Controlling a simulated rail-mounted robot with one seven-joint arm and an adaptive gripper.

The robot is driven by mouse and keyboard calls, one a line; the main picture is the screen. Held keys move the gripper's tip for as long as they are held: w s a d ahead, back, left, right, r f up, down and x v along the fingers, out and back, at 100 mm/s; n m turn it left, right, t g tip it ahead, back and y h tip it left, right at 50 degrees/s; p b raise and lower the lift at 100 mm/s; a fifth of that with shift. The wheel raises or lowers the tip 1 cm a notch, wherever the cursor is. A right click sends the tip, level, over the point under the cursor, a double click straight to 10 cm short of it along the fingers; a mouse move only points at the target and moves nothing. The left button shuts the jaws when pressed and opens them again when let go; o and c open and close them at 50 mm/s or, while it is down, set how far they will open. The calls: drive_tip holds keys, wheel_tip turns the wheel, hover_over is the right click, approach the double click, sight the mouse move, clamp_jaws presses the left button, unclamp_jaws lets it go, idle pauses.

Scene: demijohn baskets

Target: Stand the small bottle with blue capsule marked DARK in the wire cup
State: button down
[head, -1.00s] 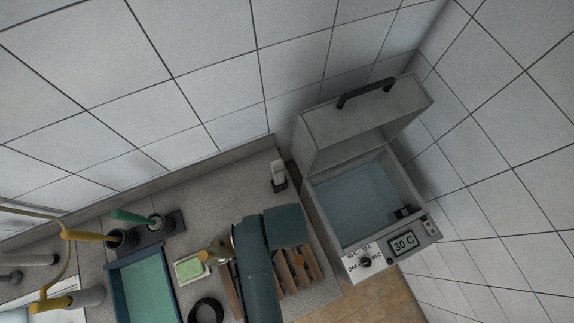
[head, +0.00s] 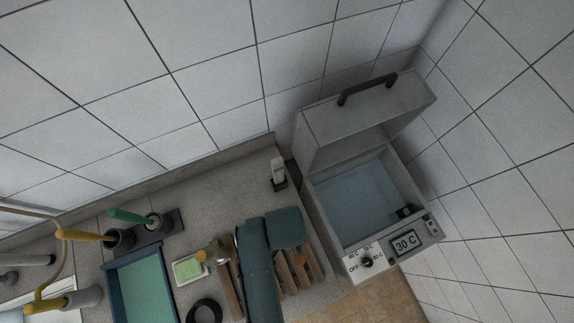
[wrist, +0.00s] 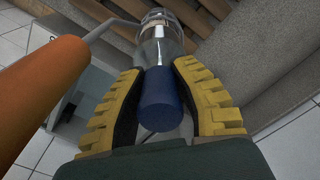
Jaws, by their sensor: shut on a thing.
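In the wrist view, my gripper (wrist: 166,100) is shut on the dark blue capsule (wrist: 160,98) of a small clear glass bottle (wrist: 160,48). The capsule sits between the two yellow ribbed fingers, and the glass points away from the camera. I cannot read any marking on it. In the head view, my arm covers the gripper and the bottle.
The water bath (head: 420,241) stands open at the right, its display reading 30 C. A wooden rack (head: 311,262) lies beside my arm. A large orange cylinder (wrist: 42,95) is close to the left finger. A black ring (head: 191,313), soap dish (head: 187,270) and green-bottomed tray (head: 145,290) lie left.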

drive_tip(key=shift+w+f, duration=0.1)
drive_tip(key=shift+f, duration=0.4)
idle(0.3)
drive_tip(key=c, duration=0.9)
unclamp_jaws()
drive_tip(key=shift+o, duration=0.4)
drive_tip(key=shift+f, duration=0.1)
wheel_tip(320, 180, up, 12)
drive_tip(key=shift+r, duration=0.1)
